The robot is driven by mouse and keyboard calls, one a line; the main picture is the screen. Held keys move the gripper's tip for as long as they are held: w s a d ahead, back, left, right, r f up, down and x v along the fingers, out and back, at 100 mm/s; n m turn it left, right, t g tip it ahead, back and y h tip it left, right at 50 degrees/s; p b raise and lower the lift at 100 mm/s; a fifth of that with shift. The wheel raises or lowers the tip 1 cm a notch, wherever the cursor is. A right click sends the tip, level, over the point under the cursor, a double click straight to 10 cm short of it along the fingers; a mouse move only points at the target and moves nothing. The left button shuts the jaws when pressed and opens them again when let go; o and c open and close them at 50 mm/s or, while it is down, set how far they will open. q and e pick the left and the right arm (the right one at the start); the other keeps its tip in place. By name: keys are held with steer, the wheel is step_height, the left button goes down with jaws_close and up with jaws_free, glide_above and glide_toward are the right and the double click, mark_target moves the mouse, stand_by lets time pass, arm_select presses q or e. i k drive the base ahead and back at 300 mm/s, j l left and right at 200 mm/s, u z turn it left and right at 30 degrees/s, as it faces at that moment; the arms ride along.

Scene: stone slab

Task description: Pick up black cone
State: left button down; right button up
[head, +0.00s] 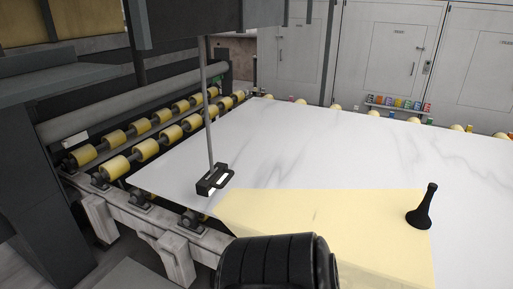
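The black cone (422,208) stands upright near the right edge of the pale yellow sheet on the stone slab. It has a wide round base and a narrow neck with a small knob on top. Nothing touches it. Neither of my grippers shows in the head view. A dark ribbed rounded part at the bottom middle covers some of the yellow sheet's near side; I cannot tell what it belongs to.
The white veined slab (300,135) has much bare surface. The yellow sheet (330,220) lies on its near part. A black bracket (213,180) on a thin rod is at the slab's left edge. Yellow rollers (145,150) line the left. Grey cabinets (380,50) stand behind.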

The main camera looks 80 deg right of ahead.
mark_target(419, 218)
steer(key=z, duration=2.75)
